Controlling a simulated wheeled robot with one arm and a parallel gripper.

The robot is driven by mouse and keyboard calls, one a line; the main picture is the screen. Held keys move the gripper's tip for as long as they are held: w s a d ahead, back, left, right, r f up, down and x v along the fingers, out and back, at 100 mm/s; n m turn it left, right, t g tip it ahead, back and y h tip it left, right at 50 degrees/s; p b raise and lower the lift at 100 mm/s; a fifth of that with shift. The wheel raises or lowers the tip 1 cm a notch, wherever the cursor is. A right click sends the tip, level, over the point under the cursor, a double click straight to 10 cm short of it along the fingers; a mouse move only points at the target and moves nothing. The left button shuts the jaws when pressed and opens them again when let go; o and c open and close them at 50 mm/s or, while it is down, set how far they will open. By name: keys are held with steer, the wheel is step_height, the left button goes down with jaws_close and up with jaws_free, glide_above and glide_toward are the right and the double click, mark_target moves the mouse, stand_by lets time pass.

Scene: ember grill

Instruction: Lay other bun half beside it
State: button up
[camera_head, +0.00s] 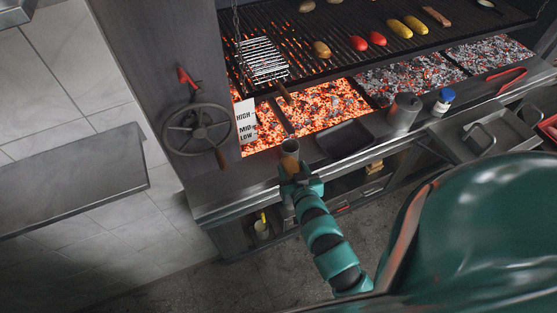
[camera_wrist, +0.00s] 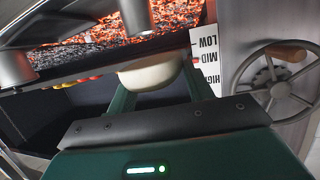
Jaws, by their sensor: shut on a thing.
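My gripper (camera_wrist: 150,95) is shut on a pale, rounded bun half (camera_wrist: 152,76), held between its two green fingers in the wrist view. In the head view my gripper (camera_head: 293,178) is at the front counter edge, and a small brown patch of the bun half (camera_head: 291,164) shows at its tip. I cannot make out another bun half for certain; a tan rounded piece (camera_head: 321,49) lies on the grill grate (camera_head: 300,28).
Embers (camera_head: 335,103) glow below. A handwheel (camera_head: 197,129) is left.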

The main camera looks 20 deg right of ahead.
mark_target(270, 171)
steer(key=w+f+b, duration=0.1)
steer(key=w, duration=0.1)
steer(key=w+a+f+b, duration=0.1)
steer(key=w+b, duration=0.1)
steer(key=w+f+b, duration=0.1)
steer(key=w+b, duration=0.1)
steer(key=w, duration=0.1)
steer(key=shift+a+f, duration=0.25)
steer(key=shift+a, duration=0.15)
steer(key=w+f, duration=0.1)
steer(key=w+a+f+p, duration=0.1)
steer(key=f, duration=0.1)
steer(key=shift+w+f, duration=0.2)
steer(key=shift+w, duration=0.1)
steer(key=shift+w+d+f, duration=0.1)
steer(key=shift+w+f, duration=0.2)
steer(key=shift+w+a+f+p, duration=0.25)
steer(key=shift+w+f+p, duration=0.2)
steer(key=shift+f, duration=0.3)
steer(key=shift+f+p, duration=0.55)
steer(key=shift+f, duration=0.95)
steer(key=shift+f, duration=0.1)
steer(key=o, duration=0.7)
